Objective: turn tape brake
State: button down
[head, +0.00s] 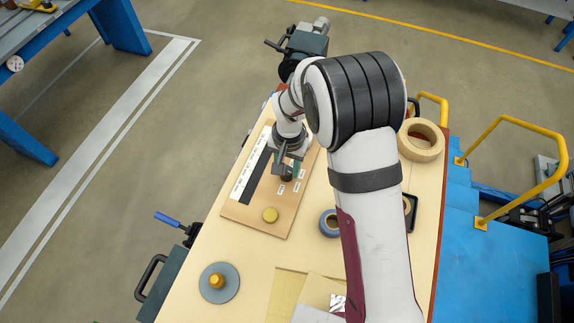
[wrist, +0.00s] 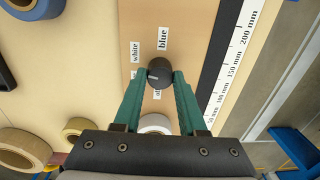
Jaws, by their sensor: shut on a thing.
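My gripper (wrist: 163,80) has its two green fingers shut on a small dark round knob (wrist: 160,67) with a light pointer line. The knob stands on a tan board (head: 253,215), among paper labels that read "white" and "blue"; a third label is partly hidden by the knob and fingers. In the head view my gripper (head: 287,166) is over the same board, and the knob there is small and partly covered. No part is marked as a tape brake in these views.
A scale strip (wrist: 228,75) in mm runs along the board. A grey disc with a brass knob (head: 217,282), a blue tape roll (head: 329,223) and a large tan roll (head: 421,140) lie on the table. Yellow rails (head: 520,125) stand at right.

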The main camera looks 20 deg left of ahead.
aim_at(289, 171)
jog(key=shift+m, duration=1.9)
jog(key=shift+c, duration=2.3)
grip_release()
notch_tip(289, 171, up, 16)
jog(key=shift+d, duration=0.2)
jog(key=shift+s+f, duration=0.1)
